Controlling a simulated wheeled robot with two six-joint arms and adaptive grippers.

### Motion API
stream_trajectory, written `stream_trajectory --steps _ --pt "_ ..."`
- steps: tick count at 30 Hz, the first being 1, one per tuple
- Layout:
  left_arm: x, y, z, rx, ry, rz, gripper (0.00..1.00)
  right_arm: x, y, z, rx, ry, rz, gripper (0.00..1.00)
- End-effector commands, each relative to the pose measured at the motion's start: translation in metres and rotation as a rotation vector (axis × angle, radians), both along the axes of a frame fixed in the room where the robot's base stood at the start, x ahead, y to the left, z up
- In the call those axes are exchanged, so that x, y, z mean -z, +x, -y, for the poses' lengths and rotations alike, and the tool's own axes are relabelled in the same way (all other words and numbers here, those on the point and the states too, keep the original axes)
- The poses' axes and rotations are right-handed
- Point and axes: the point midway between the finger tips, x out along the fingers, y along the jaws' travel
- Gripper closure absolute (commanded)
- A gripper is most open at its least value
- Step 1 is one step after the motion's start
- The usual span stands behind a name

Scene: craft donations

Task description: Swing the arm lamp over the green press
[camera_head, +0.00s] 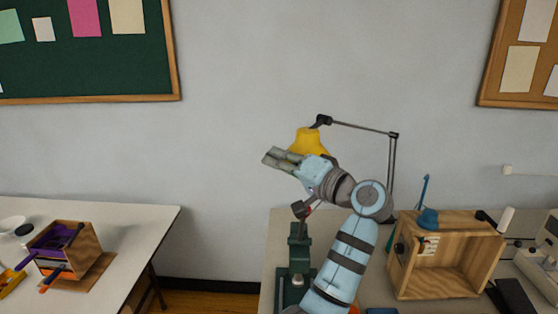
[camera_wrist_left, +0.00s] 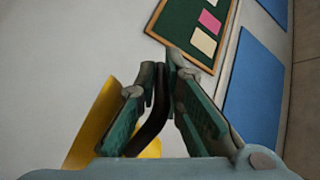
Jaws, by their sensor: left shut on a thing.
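The arm lamp has a yellow shade (camera_head: 307,142) and a thin dark jointed arm (camera_head: 360,127) with its post to the right. The green press (camera_head: 298,255) stands upright on the right table, partly covered by my arm. In the head view the shade is above the press; their depth relation is unclear. My left gripper (camera_head: 271,158) is at the shade's lower left. In the left wrist view its fingers (camera_wrist_left: 164,68) are closed around a dark curved bar (camera_wrist_left: 156,128), seemingly the lamp's handle, beside the yellow shade (camera_wrist_left: 90,128). My right gripper is out of view.
A wooden box (camera_head: 440,285) with a blue item on top stands right of the press, and a pale machine (camera_head: 540,268) is farther right. The left table (camera_head: 130,225) holds a wooden tool caddy (camera_head: 75,240). A gap separates the tables.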

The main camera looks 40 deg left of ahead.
Motion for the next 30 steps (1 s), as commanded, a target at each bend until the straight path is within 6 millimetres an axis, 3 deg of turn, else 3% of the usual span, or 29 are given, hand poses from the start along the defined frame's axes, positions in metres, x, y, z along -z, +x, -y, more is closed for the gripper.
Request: stream_trajectory --steps 4,6,9,21,30 --pt "-0.002 0.0 0.0 0.0 0.003 0.002 1.0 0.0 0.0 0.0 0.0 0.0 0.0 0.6" --pt "-0.002 0.0 0.0 0.001 0.003 0.002 0.84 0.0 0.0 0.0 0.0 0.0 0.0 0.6" --pt "-0.002 0.001 0.001 0.001 0.003 0.002 0.7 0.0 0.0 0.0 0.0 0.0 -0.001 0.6" --pt "-0.001 0.001 0.005 0.005 0.001 0.0 0.7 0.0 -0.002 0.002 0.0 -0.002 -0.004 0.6" --pt "-0.001 -0.006 0.062 0.007 0.0 0.0 0.7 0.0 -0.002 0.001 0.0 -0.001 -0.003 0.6"
